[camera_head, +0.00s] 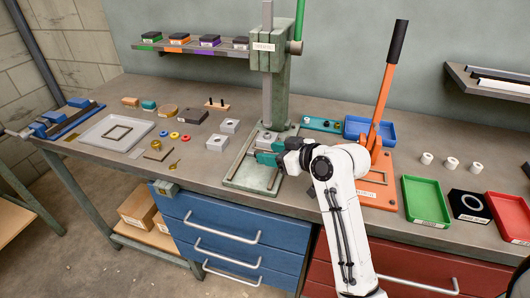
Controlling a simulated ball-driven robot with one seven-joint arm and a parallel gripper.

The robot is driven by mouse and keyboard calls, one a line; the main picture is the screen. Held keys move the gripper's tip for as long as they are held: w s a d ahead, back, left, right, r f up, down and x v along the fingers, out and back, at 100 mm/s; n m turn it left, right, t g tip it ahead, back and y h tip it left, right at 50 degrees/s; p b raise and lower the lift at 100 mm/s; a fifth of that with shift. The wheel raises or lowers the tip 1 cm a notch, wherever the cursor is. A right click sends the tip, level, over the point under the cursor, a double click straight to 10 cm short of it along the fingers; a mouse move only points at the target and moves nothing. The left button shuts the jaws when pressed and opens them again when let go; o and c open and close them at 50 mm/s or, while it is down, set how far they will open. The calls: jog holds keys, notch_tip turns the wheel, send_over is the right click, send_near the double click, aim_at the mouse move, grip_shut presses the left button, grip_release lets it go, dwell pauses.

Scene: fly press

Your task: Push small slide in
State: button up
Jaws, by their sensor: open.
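The green fly press (281,95) stands on the bench, with its grey ram hanging above a flat base plate (245,180). My gripper (260,152) reaches in over this base from the right, with teal fingers pointing left. It is open, and nothing shows clearly between the fingers. A small grey metal block (265,137) sits under the ram, just beyond the fingers; it may be the small slide, but I cannot tell. My gripper and wrist hide part of the press base. Whether the fingers touch anything is too small to tell.
An orange lever press (384,95) with a tall handle stands right of my arm. Green (425,200) and red (508,218) trays lie farther right. A grey tray (90,137) and several small parts lie left. Blue drawers (230,222) are below the bench.

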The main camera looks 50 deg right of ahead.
jog(key=v, duration=0.7)
jog(key=shift+s+d+r, duration=0.1)
dwell(0.5)
